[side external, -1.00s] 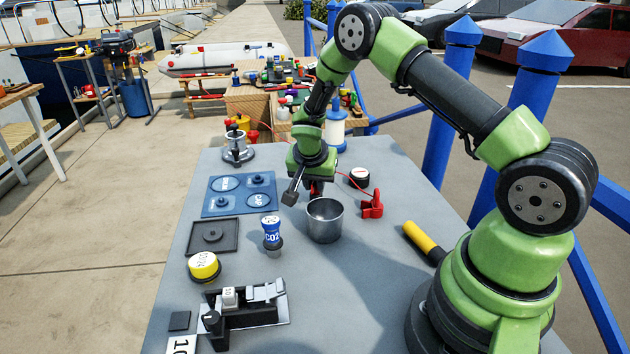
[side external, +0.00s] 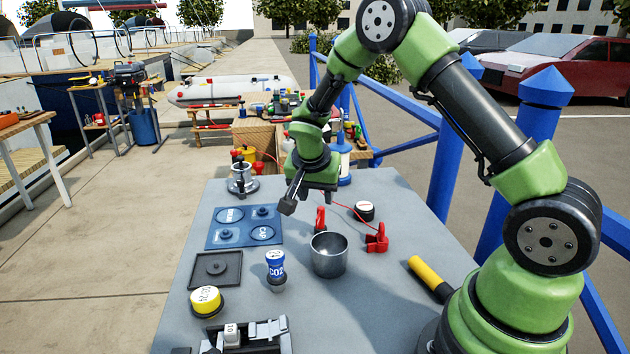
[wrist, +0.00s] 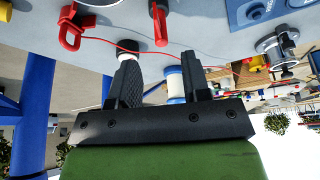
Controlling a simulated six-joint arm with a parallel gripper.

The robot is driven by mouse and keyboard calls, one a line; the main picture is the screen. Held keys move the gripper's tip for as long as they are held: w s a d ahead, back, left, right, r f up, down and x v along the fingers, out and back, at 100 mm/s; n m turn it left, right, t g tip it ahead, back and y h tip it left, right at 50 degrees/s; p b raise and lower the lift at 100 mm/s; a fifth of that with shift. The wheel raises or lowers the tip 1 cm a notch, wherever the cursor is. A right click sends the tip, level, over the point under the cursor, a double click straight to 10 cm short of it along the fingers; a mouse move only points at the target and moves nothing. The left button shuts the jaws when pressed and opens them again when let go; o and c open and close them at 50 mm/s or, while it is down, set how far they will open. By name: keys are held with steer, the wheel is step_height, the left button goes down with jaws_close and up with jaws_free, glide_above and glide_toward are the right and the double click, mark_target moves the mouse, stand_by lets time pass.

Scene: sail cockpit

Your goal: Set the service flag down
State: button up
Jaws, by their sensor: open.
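A small red upright piece (side external: 320,219), which I take to be the service flag, stands on the grey table just behind the steel cup. In the wrist view the red piece (wrist: 158,18) shows at the top, beyond the fingertips and apart from them. My gripper (side external: 307,204) is above and slightly behind it, open, with nothing between the fingers. In the wrist view the two dark fingers of my gripper (wrist: 160,64) are spread wide. The piece's foot is partly hidden by the cup in the side view.
A steel cup (side external: 329,256) stands in front. A red clip (side external: 376,240) with a thin red cord (side external: 352,212) is to the right, near a black-and-white round piece (side external: 364,210). A blue CO2 cylinder (side external: 275,268), a dark tray (side external: 216,269) and a blue mat (side external: 245,239) are left.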

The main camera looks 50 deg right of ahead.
steer(key=s+a+r+n+t+y, duration=0.1)
steer(key=s+a+r+n, duration=0.1)
steer(key=s+a+r, duration=0.45)
steer(key=s+a+r+n+t+y, duration=0.15)
steer(key=s+r, duration=0.25)
steer(key=r, duration=0.6)
steer(key=s+a+r+n+t+y, duration=0.3)
steer(key=s+a+n, duration=0.2)
steer(key=s, duration=0.6)
steer(key=shift+a+n+y, duration=0.35)
steer(key=shift+a+n, duration=0.05)
steer(key=shift+n, duration=0.15)
